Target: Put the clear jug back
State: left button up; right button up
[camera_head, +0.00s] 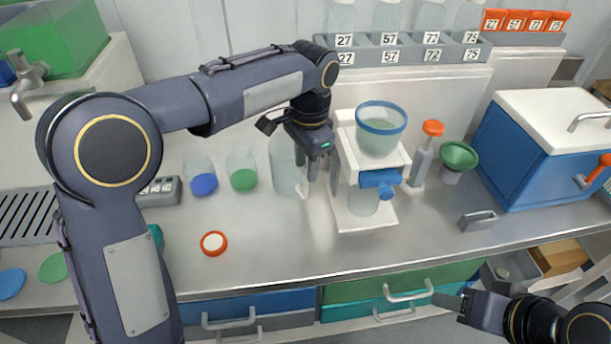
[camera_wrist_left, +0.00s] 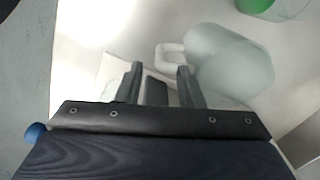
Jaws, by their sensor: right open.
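The clear jug (camera_head: 284,168) stands upright on the steel worktop, left of the white stand. My left gripper (camera_head: 323,172) points down between the jug and the stand, fingers apart. In the left wrist view the jug (camera_wrist_left: 230,62) is at the upper right, and its pale handle (camera_wrist_left: 172,56) lies just beyond the fingertips of my left gripper (camera_wrist_left: 160,72). The handle touches the right finger's tip in the picture; I cannot tell whether they really touch. Nothing shows held between the fingers. My right gripper (camera_head: 468,306) is open and empty, low at the right, in front of the drawers.
The white stand (camera_head: 362,215) carries a blue-rimmed vessel (camera_head: 381,130) and a blue valve (camera_head: 380,180). Bottles with blue (camera_head: 204,184) and green (camera_head: 243,180) parts stand left of the jug. An orange-rimmed lid (camera_head: 214,243) lies in front. A blue cooler (camera_head: 540,150) stands right. The front middle worktop is clear.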

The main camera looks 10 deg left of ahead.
pick_arm(q)
notch_tip(320, 180, up, 6)
jog(key=shift+f+p, duration=0.1)
jog(key=shift+p, duration=0.25)
pick_arm(e)
jog(key=shift+r, duration=0.45)
pick_arm(q)
jog(key=s+a+n+t+h, duration=0.25)
jog(key=s+a+n, duration=0.25)
jog(key=s+a, duration=0.65)
jog(key=s+a+f+n+t+h, duration=0.1)
jog(key=s+f+n, duration=0.2)
jog(key=s, duration=0.3)
jog(key=s+a+f+n+t+p, duration=0.1)
jog(key=s+f+n+t, duration=0.1)
jog(key=s+f+n, duration=0.2)
jog(key=s, duration=0.3)
jog(key=shift+s+a+h, duration=0.15)
jog(key=shift+a+h, duration=0.15)
jog(key=shift+h, duration=0.05)
pick_arm(e)
jog(key=shift+r, duration=0.7)
jog(key=shift+c, duration=0.4)
